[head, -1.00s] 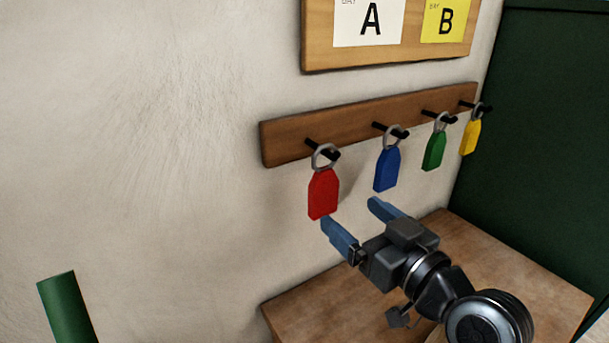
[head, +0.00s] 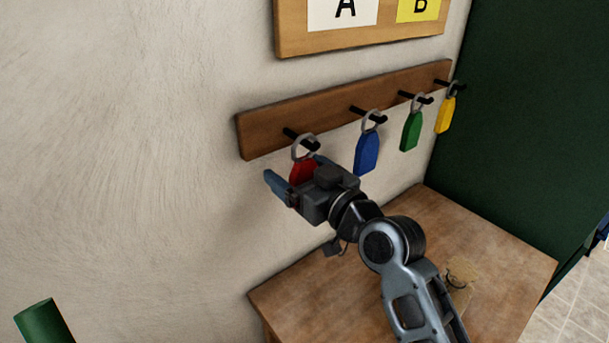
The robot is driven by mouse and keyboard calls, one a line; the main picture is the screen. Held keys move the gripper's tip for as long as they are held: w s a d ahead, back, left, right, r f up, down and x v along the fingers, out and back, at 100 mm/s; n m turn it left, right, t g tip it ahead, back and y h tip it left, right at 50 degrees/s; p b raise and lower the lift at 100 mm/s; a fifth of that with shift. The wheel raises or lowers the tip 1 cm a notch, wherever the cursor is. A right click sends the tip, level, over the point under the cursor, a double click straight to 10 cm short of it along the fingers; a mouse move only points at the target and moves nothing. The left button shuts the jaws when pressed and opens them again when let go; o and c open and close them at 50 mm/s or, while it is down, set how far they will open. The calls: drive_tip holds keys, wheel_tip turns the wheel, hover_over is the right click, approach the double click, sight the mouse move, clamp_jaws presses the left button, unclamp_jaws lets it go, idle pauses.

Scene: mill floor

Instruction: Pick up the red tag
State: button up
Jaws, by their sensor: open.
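The red tag (head: 301,171) hangs by a metal ring (head: 304,147) from the leftmost black peg of the wooden rack (head: 340,108). Its lower part is hidden behind my gripper. My gripper (head: 296,172) is open at the red tag, with one blue finger to the left of the tag and the other, mostly hidden, to its right. I cannot tell whether either finger touches the tag.
Blue (head: 367,155), green (head: 411,131) and yellow (head: 446,115) tags hang on the pegs to the right. A board (head: 358,38) with A and B cards is above. A wooden table (head: 470,230) stands below, beside a dark green panel (head: 530,110). A green post (head: 43,322) is at lower left.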

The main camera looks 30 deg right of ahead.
drive_tip(key=c, duration=1.1)
drive_tip(key=shift+r, duration=0.1)
drive_tip(key=shift+r, duration=0.6)
drive_tip(key=shift+s+d+b, duration=0.45)
drive_tip(key=shift+s+d, duration=0.15)
drive_tip(key=shift+s, duration=2.35)
drive_tip(key=shift+s+d+b, duration=0.4)
drive_tip(key=shift+s+d, duration=0.2)
drive_tip(key=shift+s, duration=2.35)
drive_tip(key=shift+s+d+b, duration=0.45)
drive_tip(key=shift+s+d, duration=0.15)
drive_tip(key=shift+s, duration=2.35)
